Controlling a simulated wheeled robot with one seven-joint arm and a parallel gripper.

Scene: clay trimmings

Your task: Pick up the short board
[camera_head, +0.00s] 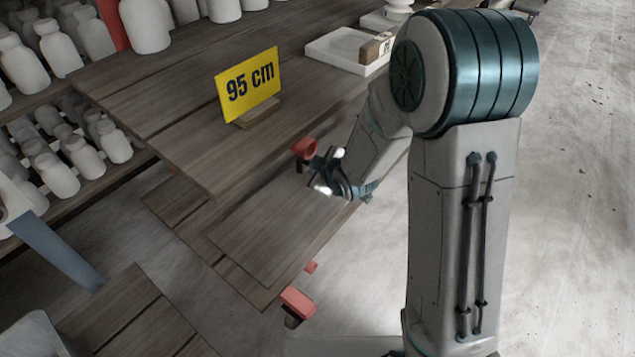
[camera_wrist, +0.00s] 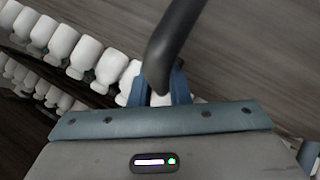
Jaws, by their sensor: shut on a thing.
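The short board (camera_head: 262,246) appears to be the brown wooden plank lying at a level below the main tabletop. My gripper (camera_head: 328,180) is at the right part of this plank, close to its edge.
A yellow "95 cm" sign (camera_head: 248,85) stands on the tabletop (camera_head: 180,120). Red clamp-like pieces (camera_head: 298,301) sit at the plank's edges. A white tray (camera_head: 335,50) is at the back. Shelves of white jars (camera_head: 60,50) fill the left.

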